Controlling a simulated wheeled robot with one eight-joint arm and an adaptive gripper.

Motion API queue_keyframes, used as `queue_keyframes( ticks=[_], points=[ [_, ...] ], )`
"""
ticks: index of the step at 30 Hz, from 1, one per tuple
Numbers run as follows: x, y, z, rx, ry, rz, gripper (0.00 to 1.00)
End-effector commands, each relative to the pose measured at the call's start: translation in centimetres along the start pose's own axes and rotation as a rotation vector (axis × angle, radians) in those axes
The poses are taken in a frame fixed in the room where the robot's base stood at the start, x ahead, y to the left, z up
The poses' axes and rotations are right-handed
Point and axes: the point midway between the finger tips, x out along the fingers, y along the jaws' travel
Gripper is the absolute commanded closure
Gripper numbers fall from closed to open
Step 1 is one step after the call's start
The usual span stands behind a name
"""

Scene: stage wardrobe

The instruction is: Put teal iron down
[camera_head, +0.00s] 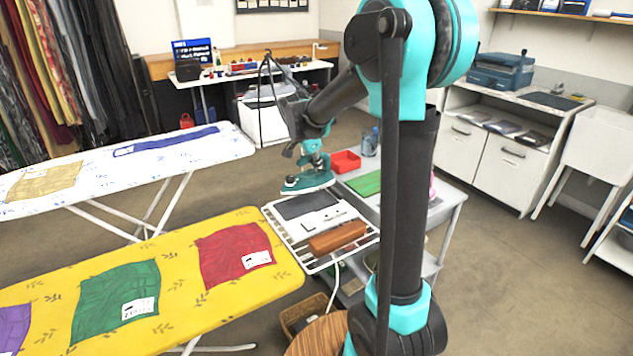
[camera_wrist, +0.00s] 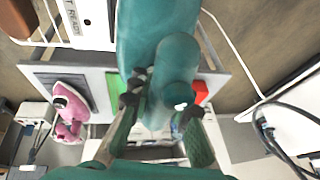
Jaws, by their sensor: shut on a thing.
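My gripper (camera_head: 312,158) is shut on the teal iron (camera_head: 308,183), which hangs soleplate down and roughly level over the back edge of the white wire rack (camera_head: 276,224). I cannot tell for sure if it touches anything; it looks raised. In the wrist view the iron's teal body (camera_wrist: 160,35) fills the upper middle, with its handle between my fingers (camera_wrist: 160,112). The rack holds a dark grey pad (camera_head: 305,206), a white label card (camera_head: 325,219) and a brown block (camera_head: 337,237).
A grey trolley (camera_head: 447,197) beside the rack carries a green mat (camera_head: 366,183), a red tray (camera_head: 345,161) and a pink iron (camera_wrist: 70,108). A yellow ironing board (camera_head: 190,290) with folded cloths stands at front left; a white board (camera_head: 100,185) lies behind it.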

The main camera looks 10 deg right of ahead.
Motion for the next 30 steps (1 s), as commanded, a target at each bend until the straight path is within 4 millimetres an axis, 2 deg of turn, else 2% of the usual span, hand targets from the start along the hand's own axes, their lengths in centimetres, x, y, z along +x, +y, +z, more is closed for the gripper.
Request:
queue_keyframes(
  ticks=[3, 8, 16, 29, 30],
  points=[
    [1.5, 0.3, 0.6, 0.0, 0.0, 0.0, 1.0],
    [2.4, 0.5, 0.9, 0.0, 0.0, 0.0, 1.0],
    [5.2, 1.1, 2.1, 0.0, 0.0, 0.0, 1.0],
    [5.8, 1.2, 2.4, 0.0, 0.0, 0.0, 1.0],
    [5.8, 1.2, 2.4, 0.0, 0.0, 0.0, 0.83]
  ],
)
